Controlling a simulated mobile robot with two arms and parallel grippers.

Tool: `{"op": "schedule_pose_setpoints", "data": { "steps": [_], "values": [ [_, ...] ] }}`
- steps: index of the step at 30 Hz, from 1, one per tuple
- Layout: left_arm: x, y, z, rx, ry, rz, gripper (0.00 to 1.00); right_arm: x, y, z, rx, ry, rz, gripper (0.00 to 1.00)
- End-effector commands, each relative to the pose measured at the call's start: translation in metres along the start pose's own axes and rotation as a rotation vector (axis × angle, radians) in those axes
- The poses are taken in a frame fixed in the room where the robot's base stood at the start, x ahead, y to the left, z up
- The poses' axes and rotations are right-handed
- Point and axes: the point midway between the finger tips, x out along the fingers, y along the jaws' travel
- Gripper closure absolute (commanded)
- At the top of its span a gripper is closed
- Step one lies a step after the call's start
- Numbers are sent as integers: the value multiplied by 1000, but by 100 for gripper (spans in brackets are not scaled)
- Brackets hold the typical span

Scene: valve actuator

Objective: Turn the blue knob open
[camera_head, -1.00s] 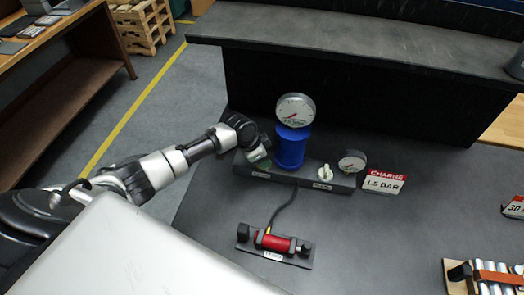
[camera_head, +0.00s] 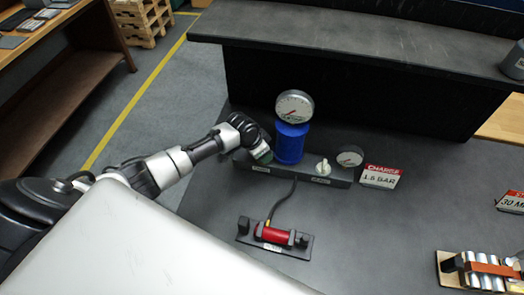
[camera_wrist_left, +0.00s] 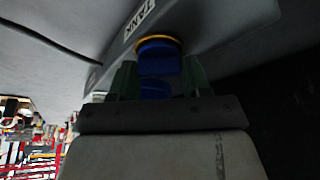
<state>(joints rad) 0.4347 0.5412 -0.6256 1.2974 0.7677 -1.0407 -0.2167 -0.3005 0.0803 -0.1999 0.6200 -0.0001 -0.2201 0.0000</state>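The blue knob (camera_wrist_left: 158,55) shows in the left wrist view, with a yellow ring at its base, beside a label reading TANK. The two green fingers of my left gripper (camera_wrist_left: 160,78) stand on either side of it, close to its sides. Whether they press on it is unclear. In the head view my left gripper (camera_head: 262,156) is at the left end of the dark manifold block (camera_head: 310,177) and hides the knob. My right gripper is not in view.
A blue cylinder (camera_head: 291,145) with a gauge (camera_head: 294,106) stands just right of my left gripper. A white knob (camera_head: 323,166), a small gauge (camera_head: 350,156) and a 1.5 BAR sign (camera_head: 381,176) lie further right. A red cylinder (camera_head: 273,233) lies in front.

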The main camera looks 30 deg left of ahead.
Motion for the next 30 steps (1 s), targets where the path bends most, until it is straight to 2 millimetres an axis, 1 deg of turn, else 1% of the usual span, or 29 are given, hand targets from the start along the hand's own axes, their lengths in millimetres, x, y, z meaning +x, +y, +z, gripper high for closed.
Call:
{"op": "schedule_pose_setpoints", "data": {
  "steps": [1,4,5,13,17,20,30],
  "values": [
    [-1,-1,-1,0,3,-2,44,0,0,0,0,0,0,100],
    [-1,-1,-1,1,2,-1,29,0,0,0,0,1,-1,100],
    [-1,-1,-1,1,2,-1,28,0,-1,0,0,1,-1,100],
    [-1,0,0,1,1,0,28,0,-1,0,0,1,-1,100],
    [-9,0,0,2,2,0,28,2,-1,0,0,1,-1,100],
    [-23,-1,0,3,3,-2,28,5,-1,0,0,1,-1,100],
    [-83,-1,1,4,2,-3,28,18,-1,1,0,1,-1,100]
  ]
}}
